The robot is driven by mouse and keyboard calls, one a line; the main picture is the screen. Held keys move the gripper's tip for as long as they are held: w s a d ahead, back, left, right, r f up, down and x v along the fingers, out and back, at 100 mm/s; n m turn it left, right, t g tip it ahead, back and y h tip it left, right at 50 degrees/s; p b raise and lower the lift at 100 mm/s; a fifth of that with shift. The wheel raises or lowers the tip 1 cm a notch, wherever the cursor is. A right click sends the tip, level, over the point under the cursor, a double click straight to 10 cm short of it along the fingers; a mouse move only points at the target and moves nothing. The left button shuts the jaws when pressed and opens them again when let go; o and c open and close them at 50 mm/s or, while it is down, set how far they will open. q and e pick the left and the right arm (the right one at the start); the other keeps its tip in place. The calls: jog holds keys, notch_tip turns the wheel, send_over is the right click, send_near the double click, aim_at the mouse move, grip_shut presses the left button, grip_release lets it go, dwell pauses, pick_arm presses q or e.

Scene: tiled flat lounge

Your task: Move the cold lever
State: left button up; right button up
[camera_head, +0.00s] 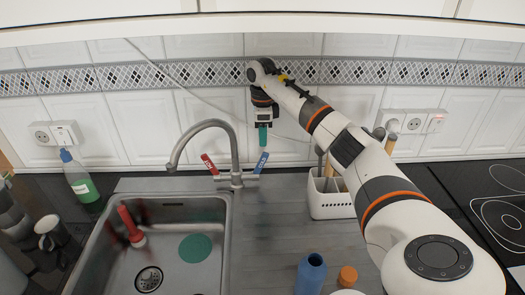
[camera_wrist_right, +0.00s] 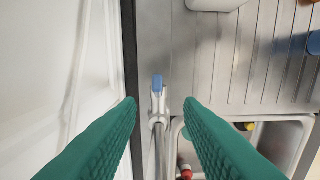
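The cold lever is the blue handle (camera_head: 261,162) on the right side of the steel faucet (camera_head: 236,160). It points up and to the right. In the right wrist view the blue lever tip (camera_wrist_right: 157,83) shows between and beyond my fingertips. My right gripper (camera_head: 263,138) hangs pointing down just above the blue lever, apparently not touching it. In the wrist view its teal fingers (camera_wrist_right: 160,103) are spread apart with nothing between them. The red lever (camera_head: 209,164) is on the faucet's left side. My left gripper is not in view.
A white utensil holder (camera_head: 331,205) stands right of the faucet. A blue bottle (camera_head: 311,274) is in front. The tiled wall (camera_head: 210,125) is close behind the gripper.

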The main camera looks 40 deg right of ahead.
aim_at(263, 154)
notch_tip(263, 154, down, 6)
jog(key=shift+w+d+f+p, duration=0.15)
jog(key=shift+f+p, duration=0.1)
jog(key=shift+p, duration=0.5)
jog(key=shift+f, duration=0.65)
jog(key=shift+c, duration=0.5)
grip_shut()
